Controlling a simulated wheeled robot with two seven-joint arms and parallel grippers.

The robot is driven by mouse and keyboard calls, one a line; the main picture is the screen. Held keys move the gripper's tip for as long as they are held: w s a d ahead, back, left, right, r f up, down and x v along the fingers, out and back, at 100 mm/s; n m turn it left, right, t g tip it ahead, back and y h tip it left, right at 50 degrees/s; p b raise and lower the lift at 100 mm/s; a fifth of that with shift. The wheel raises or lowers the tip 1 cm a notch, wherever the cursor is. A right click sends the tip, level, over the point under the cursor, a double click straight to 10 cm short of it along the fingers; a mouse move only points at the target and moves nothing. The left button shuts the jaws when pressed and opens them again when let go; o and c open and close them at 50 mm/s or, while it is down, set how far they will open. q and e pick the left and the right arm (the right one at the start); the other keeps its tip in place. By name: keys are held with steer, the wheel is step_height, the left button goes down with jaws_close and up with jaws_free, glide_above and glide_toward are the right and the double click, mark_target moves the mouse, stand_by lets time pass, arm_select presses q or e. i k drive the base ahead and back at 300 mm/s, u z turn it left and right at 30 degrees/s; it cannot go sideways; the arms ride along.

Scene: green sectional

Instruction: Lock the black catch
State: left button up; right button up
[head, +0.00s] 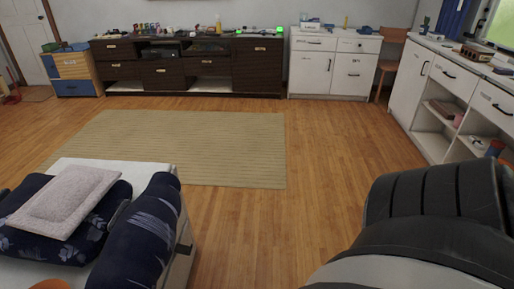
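I cannot make out a black catch anywhere in the head view. Dark handles show on the white cabinet (335,70) at the back and on the white counter unit (408,85) at the right, but none can be told as a catch. Neither of my grippers is in view.
A dark sideboard (215,72) with small items on top stands along the back wall. A beige rug (200,150) lies on the wooden floor (310,165). A white bench-like piece with dark blue cushions (145,235) is at the lower left. A large dark ribbed shape (430,205) blocks the lower right.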

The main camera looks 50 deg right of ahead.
mark_target(181, 249)
steer(key=z, duration=0.9)
steer(key=i, duration=0.5)
steer(key=k, duration=0.5)
steer(key=u, duration=2.55)
steer(key=k, duration=0.75)
steer(key=z, duration=1.8)
steer(key=i, duration=1)
